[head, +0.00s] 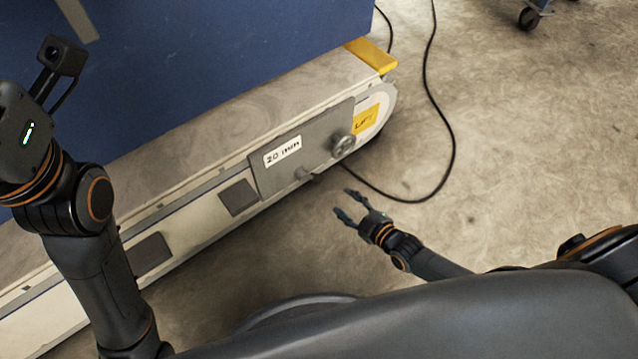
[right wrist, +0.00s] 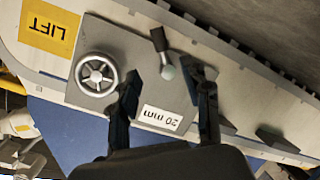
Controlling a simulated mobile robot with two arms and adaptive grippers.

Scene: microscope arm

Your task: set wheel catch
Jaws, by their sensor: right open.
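A grey handwheel (head: 343,146) is mounted on a grey plate on the side of the long pale base. It also shows in the right wrist view (right wrist: 96,74), with spokes and a hub. Beside it on the plate is a small catch lever (head: 306,174). In the right wrist view the lever (right wrist: 158,40) has a dark grip and a pale round end. My right gripper (head: 343,201) is open and empty, in front of the plate. In the right wrist view its fingers stand either side of the lever's pale end, apparently short of it. My left gripper is out of view.
The plate carries a "20 mm" label (head: 282,151); a yellow "LIFT" label (right wrist: 49,28) is beyond the wheel. A blue cabinet body (head: 220,60) rises above the base.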

